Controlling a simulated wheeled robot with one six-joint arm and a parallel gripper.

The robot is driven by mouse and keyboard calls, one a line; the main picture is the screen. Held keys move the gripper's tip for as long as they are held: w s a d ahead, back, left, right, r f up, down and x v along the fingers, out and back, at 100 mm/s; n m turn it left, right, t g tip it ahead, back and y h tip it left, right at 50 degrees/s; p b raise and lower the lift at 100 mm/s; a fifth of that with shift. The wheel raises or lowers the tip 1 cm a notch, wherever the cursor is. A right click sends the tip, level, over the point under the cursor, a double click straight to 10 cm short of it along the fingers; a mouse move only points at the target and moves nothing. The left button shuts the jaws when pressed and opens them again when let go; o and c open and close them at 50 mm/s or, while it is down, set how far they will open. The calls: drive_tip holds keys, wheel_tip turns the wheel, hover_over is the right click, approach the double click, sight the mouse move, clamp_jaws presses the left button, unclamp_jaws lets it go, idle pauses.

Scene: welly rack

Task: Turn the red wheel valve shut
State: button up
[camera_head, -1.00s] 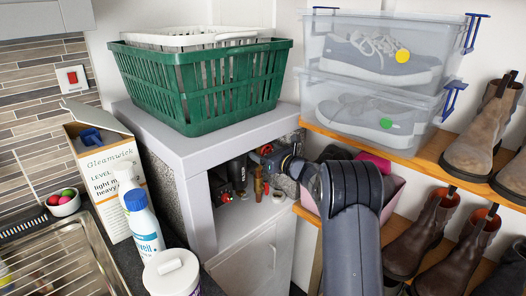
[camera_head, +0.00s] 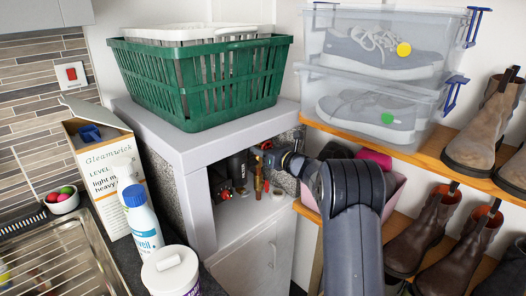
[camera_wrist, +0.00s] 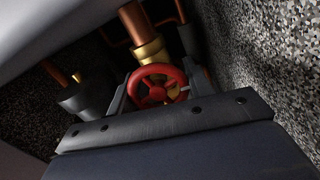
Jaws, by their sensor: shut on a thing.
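The red wheel valve (camera_wrist: 157,88) sits on a brass body below a copper pipe, in the middle of the wrist view. My gripper (camera_wrist: 158,84) has one finger on each side of the wheel and is shut on its rim. In the head view my gripper (camera_head: 272,158) reaches into the open cupboard under the worktop from the right. Only a small red part of the wheel shows there, and my gripper hides most of the rest.
Several pipes and dark fittings (camera_head: 238,168) stand close by in the cupboard. Speckled walls flank the gripper closely. A green basket (camera_head: 205,85) stands on the worktop above.

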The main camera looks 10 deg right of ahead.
drive_tip(key=shift+a+m+b, duration=0.1)
drive_tip(key=shift+m+b, duration=0.7)
drive_tip(key=shift+m, duration=1.4)
drive_tip(key=o, duration=1)
drive_tip(key=shift+s, duration=0.1)
drive_tip(key=b+v, duration=0.3)
drive_tip(key=v, duration=0.7)
drive_tip(key=shift+s+d, duration=0.3)
